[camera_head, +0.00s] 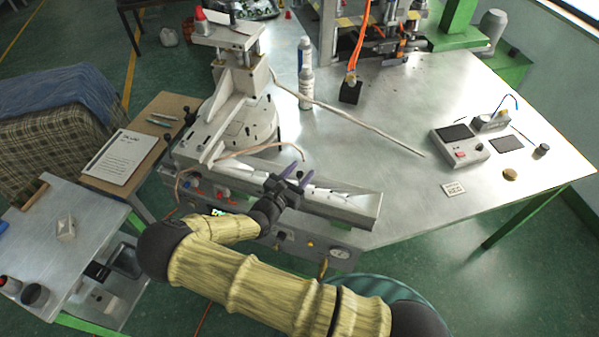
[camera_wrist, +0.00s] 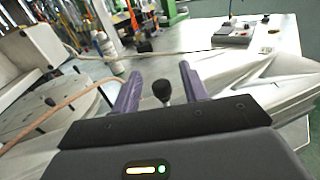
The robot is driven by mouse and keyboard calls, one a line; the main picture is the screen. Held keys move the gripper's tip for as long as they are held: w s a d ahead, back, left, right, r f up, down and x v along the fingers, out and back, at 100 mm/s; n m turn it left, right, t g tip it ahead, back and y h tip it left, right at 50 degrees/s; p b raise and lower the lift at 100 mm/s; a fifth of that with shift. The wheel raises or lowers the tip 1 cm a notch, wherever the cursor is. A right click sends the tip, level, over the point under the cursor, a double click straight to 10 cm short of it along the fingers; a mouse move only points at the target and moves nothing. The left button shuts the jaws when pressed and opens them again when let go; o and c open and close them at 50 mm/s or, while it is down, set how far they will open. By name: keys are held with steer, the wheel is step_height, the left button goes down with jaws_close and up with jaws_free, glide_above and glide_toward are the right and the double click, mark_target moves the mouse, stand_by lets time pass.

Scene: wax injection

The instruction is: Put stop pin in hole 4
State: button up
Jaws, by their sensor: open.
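My gripper (camera_head: 293,172) has purple fingers and is over the metal trough at the front of the machine. In the wrist view my gripper (camera_wrist: 159,80) is open. A black-knobbed pin with a short grey stem, seemingly the stop pin (camera_wrist: 163,91), shows between the two fingers, with a gap on each side. I cannot tell how deep it lies between them. The round plate (camera_head: 262,122) with small dark holes is up and left of my gripper; it also shows at the left of the wrist view (camera_wrist: 40,112). Hole numbers are not readable.
The trough (camera_head: 345,199) holds pale crumpled material. A beige hose (camera_head: 235,155) runs from the machine across the plate's front. A white bottle (camera_head: 306,88), a black block with orange tubes (camera_head: 350,92) and a grey control box (camera_head: 459,146) stand on the table.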

steer(key=b+v, duration=0.6)
steer(key=v, duration=1.1)
steer(key=shift+s, duration=0.2)
steer(key=shift+a, duration=0.1)
steer(key=s+d+m+g+y, duration=0.2)
steer(key=s+d+m+g, duration=0.1)
steer(key=d+m+g, duration=1.3)
steer(key=s+d+r+m+t+y, duration=0.1)
steer(key=d+r+m+t+y, duration=0.2)
steer(key=d+r+m+y, duration=0.5)
step_height(320, 180, up, 3)
steer(key=d+m, duration=0.1)
steer(key=m, duration=0.4)
steer(key=shift+r+t, duration=0.25)
steer(key=shift+t, duration=0.15)
